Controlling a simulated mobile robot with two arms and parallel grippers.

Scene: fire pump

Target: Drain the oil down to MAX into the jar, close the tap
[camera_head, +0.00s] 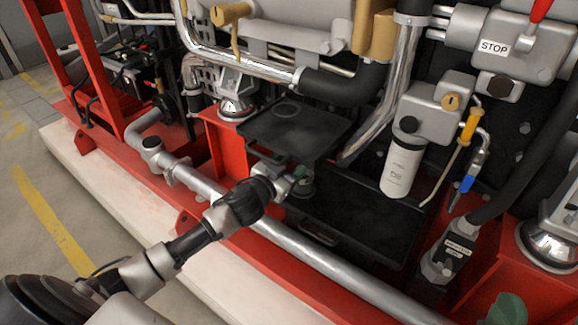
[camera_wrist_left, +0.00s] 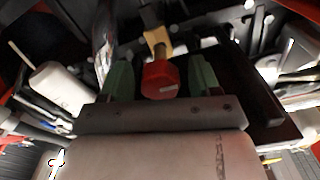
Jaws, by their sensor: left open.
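My left gripper (camera_head: 301,180) reaches over the red frame rail, low under the engine, beside a black tray. In the left wrist view its two green fingers (camera_wrist_left: 161,78) stand open. A red hexagonal knob (camera_wrist_left: 160,80) on a brass fitting (camera_wrist_left: 158,42) shows between them, with a gap at each side; it looks like the tap. In the head view this knob is hidden. I cannot make out a jar or an oil level with its MAX mark. A green piece at the lower right edge looks like my right gripper (camera_head: 507,309), mostly cut off.
A black tray (camera_head: 385,240) lies low inside the frame, below a dark flat plate (camera_head: 318,140). The floor (camera_head: 50,215) is clear at left.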

